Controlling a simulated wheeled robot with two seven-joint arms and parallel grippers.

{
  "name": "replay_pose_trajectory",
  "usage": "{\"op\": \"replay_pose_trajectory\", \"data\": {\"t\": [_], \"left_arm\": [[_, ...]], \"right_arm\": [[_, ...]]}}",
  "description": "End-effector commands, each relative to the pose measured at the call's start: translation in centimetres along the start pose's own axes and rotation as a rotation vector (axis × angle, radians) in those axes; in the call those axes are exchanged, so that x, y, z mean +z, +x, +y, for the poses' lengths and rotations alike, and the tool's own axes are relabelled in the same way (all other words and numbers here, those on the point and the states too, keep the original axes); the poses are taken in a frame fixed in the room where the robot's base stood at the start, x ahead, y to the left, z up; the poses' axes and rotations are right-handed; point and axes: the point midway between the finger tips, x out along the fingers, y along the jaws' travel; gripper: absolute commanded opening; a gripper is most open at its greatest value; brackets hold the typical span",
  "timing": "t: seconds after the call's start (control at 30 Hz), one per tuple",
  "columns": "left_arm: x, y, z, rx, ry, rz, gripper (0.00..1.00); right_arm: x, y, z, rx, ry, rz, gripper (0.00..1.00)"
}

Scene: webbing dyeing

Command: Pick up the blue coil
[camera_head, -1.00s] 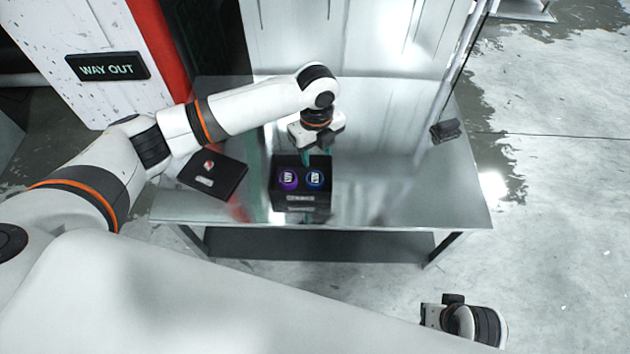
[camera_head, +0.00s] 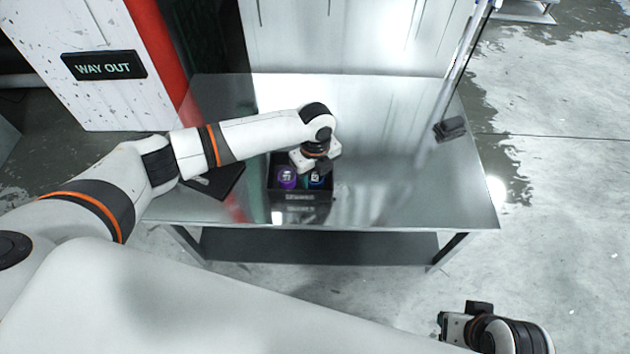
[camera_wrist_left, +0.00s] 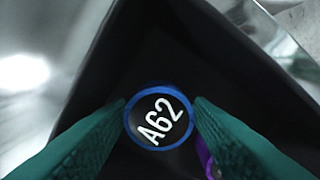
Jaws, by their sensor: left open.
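The box stands on a shiny metal table (camera_head: 400,200). A dark flat case (camera_head: 222,181) lies left of the box, partly behind my left arm. A small black object (camera_head: 450,128) is at the table's right edge. The table right of the box is clear.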

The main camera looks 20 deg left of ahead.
Motion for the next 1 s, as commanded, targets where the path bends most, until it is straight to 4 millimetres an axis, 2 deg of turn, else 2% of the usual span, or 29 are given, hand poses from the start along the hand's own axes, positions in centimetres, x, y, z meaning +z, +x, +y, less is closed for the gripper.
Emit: {"op": "replay_pose_trajectory", "data": {"t": [0.07, 0.27, 0.43, 0.67, 0.77, 1.0], "left_arm": [[0.0, 0.7, 0.0, 0.001, 0.0, 0.001, 0.47], [0.0, 0.6, 0.0, 0.002, 0.0, 0.001, 0.47], [0.0, 0.5, 0.0, 0.002, 0.0, 0.001, 0.19], [0.0, 0.4, 0.0, 0.002, 0.0, 0.001, 0.18], [-0.1, -0.3, 0.1, 0.003, -0.001, 0.001, 0.18], [-0.1, -5.1, 0.1, 0.004, 0.0, 0.002, 0.18]], "right_arm": [[-0.1, 0.3, 0.0, 0.0, 0.0, 0.0, 0.46], [-0.1, 0.2, 0.0, 0.0, 0.0, 0.0, 0.46], [-0.1, 0.2, 0.0, 0.0, 0.0, 0.0, 0.46], [0.0, 0.1, 0.0, 0.0, -0.001, 0.0, 0.46], [0.1, -0.2, 0.0, 0.0, 0.0, 0.0, 0.46], [0.6, -1.7, -0.1, 0.0, -0.001, 0.0, 0.46]]}}
